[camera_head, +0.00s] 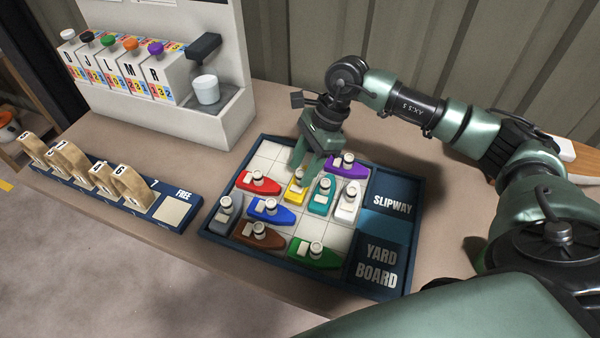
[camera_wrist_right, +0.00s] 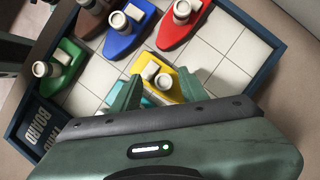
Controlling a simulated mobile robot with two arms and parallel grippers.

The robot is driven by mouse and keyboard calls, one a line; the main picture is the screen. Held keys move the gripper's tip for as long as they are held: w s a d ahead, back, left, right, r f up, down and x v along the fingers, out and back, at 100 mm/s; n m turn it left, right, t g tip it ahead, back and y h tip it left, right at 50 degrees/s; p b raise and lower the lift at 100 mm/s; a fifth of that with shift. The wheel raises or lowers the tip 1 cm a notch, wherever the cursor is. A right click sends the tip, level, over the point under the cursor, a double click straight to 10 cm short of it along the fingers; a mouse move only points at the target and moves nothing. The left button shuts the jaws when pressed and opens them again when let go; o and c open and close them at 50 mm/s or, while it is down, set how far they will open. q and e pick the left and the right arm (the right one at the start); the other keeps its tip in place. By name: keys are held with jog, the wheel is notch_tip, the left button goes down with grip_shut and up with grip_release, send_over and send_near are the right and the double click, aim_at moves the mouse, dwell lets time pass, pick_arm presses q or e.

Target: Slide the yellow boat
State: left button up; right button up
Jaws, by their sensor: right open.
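The yellow boat (camera_head: 293,197), with a white cabin and round funnel, sits on the white tiled grid of the yard board (camera_head: 413,232), between the red boat (camera_head: 257,184) and the teal boat (camera_head: 320,199). My right gripper (camera_head: 306,165) is open, pointing down at the yellow boat and partly hiding it in the head view. In the right wrist view its two fingers stand on either side of the yellow boat (camera_wrist_right: 174,93); I cannot tell whether they touch it. My left gripper is not in view.
Blue (camera_head: 270,211), brown (camera_head: 259,237), green (camera_head: 316,256), grey (camera_head: 224,216), white (camera_head: 346,207) and purple (camera_head: 349,169) boats crowd the board. The dark slipway strip lies at its right. A numbered rack (camera_head: 110,183) and a knobbed dispenser (camera_head: 228,117) stand to the left.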

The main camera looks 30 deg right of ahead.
jog(key=v, duration=0.5)
jog(key=shift+s+r+b, duration=0.1)
jog(key=shift+r+b, duration=0.2)
jog(key=shift+r, duration=0.05)
